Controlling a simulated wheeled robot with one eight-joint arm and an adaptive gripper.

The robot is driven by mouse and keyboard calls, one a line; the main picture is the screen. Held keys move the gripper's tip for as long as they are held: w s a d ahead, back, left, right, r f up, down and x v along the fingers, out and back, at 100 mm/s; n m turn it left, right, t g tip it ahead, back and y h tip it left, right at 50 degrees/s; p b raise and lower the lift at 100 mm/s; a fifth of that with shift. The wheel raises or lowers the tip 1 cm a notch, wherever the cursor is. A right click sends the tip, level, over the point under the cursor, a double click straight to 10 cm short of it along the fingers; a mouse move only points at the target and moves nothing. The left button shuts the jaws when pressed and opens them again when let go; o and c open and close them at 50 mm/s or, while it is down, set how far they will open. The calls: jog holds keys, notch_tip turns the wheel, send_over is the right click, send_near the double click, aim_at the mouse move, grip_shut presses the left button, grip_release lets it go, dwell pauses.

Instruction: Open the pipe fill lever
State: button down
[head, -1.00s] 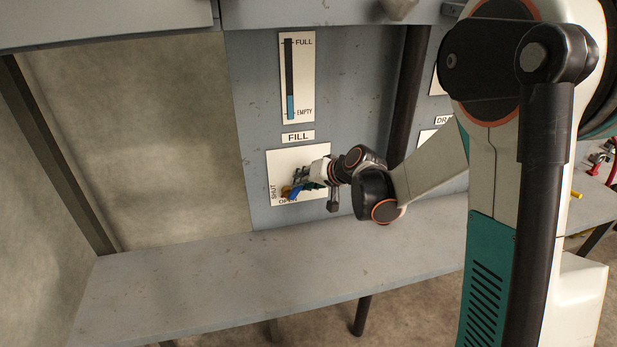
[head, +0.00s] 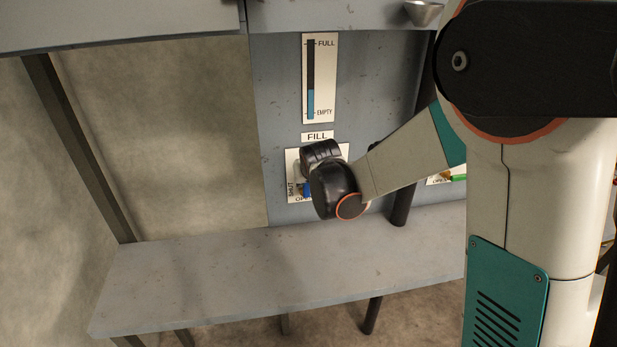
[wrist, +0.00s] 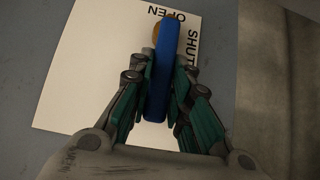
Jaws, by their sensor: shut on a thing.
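The blue fill lever (wrist: 158,92) is a long bar, seen in the wrist view between the two fingers of my gripper (wrist: 163,68). The fingers are shut on it from both sides. A brass-coloured piece (wrist: 160,36) shows beside its upper end. The white plate (wrist: 88,70) behind it reads OPEN at the top and SHUT at the right, upside down there. In the head view, a bit of the blue lever (head: 307,191) shows near the plate's lower left, by the labels. My wrist hides my fingers and most of the plate there.
Above the plate are the FILL label (head: 317,137) and a level gauge (head: 319,78), its lower part blue. A grey bench (head: 270,265) runs below and is bare. A dark pipe (head: 404,206) stands right of the plate, with another lever (head: 458,178) beyond it.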

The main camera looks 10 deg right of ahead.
dwell(0.4)
jog(key=c, duration=1.5)
grip_release()
jog(key=shift+a, duration=0.1)
jog(key=v, duration=1.2)
jog(key=shift+s, duration=0.1)
